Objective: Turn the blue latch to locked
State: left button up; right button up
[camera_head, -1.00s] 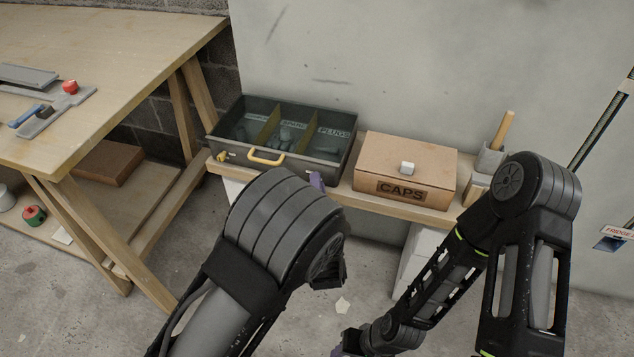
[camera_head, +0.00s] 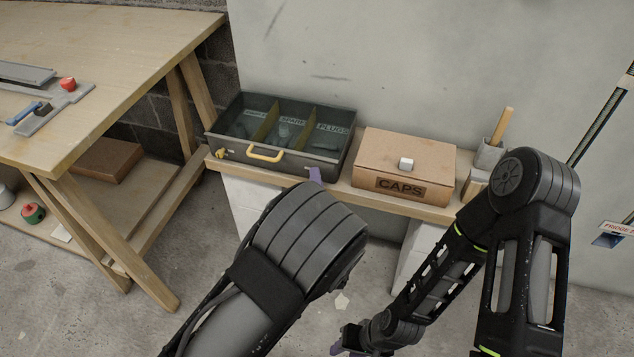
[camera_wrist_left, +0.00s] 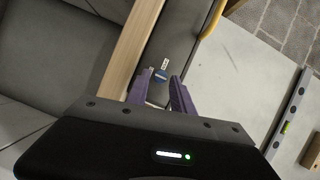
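The grey case (camera_head: 232,162) stands open on the bench shelf, with a yellow handle (camera_head: 265,154) and a brass latch (camera_head: 221,153) at its front left. A small round blue latch (camera_wrist_left: 161,74) with a pale tab shows on the case side in the left wrist view. In the head view I cannot make it out. My left gripper (camera_wrist_left: 159,77) is open, its purple fingers on either side of the latch in that view; contact cannot be told. In the head view one purple finger (camera_head: 315,175) shows at the case's front right. My right gripper (camera_head: 345,342) is low, partly cut off, its opening unclear.
A cardboard CAPS box (camera_head: 405,165) stands right of the case on the wooden shelf (camera_head: 360,199). A holder (camera_head: 488,157) with a wooden handle stands farther right. A workbench (camera_head: 120,60) with tools fills the left.

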pick_arm(q)
jog(key=shift+o, duration=1)
jog(key=shift+s, duration=0.1)
jog(key=s+p, duration=0.1)
jog(key=s, duration=0.6)
jog(key=shift+s+d+r, duration=0.25)
jog(key=shift+s+r, duration=0.05)
